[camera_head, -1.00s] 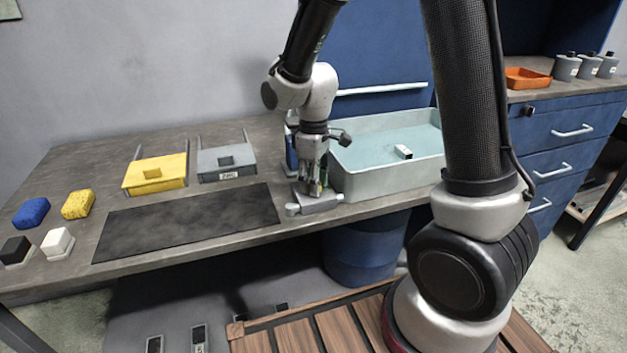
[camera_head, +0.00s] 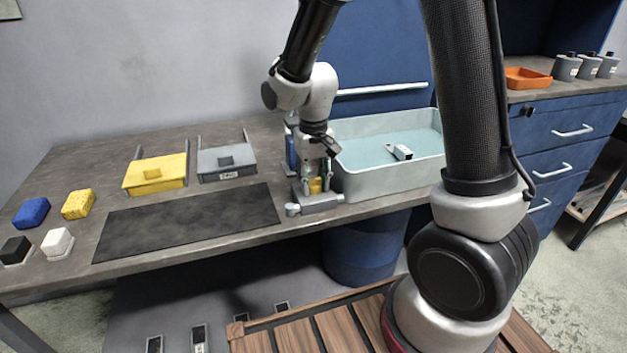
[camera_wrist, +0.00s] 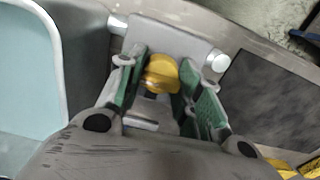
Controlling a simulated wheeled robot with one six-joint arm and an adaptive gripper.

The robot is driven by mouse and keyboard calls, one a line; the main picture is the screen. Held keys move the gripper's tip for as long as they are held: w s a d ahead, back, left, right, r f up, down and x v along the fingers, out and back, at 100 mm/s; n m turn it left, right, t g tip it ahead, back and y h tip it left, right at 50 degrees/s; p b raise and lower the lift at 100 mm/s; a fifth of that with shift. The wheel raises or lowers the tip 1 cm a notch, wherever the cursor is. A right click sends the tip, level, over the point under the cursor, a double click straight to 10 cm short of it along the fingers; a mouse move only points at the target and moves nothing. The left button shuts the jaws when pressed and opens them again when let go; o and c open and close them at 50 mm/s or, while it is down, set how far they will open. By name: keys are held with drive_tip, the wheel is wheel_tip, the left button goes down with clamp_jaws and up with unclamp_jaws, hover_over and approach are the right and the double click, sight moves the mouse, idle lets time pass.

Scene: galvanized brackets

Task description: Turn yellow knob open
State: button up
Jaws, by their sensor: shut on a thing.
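The yellow knob (camera_wrist: 161,74) sits on a grey valve body (camera_wrist: 172,40) with a round pipe stub at each end. In the head view the knob (camera_head: 315,186) shows small between my fingers, above the grey body (camera_head: 318,203) at the bench's front edge. My gripper (camera_wrist: 165,90) is shut on the knob, with a green-padded finger on each side of it. My gripper (camera_head: 314,184) points down in the head view. Part of the knob is hidden by the fingers.
A grey basin (camera_head: 352,180) of pale blue water with a small floating item (camera_head: 399,152) stands right beside the valve. A dark mat (camera_head: 185,222) lies to the left.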

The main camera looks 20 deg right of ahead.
sight(314, 179)
drive_tip(key=shift+m, duration=0.3)
idle(0.4)
drive_tip(key=o, duration=1.1)
drive_tip(key=shift+c, duration=0.2)
wheel_tip(314, 179, up, 12)
drive_tip(key=s+d+r+t, duration=0.2)
drive_tip(key=s+d+r, duration=0.2)
drive_tip(key=s+d, duration=0.3)
drive_tip(key=s+d+r+t, duration=0.2)
drive_tip(key=s+d+r, duration=0.2)
drive_tip(key=s+d, duration=0.3)
drive_tip(key=s, duration=0.5)
drive_tip(key=shift+s+d+r, duration=0.15)
drive_tip(key=shift+d, duration=0.25)
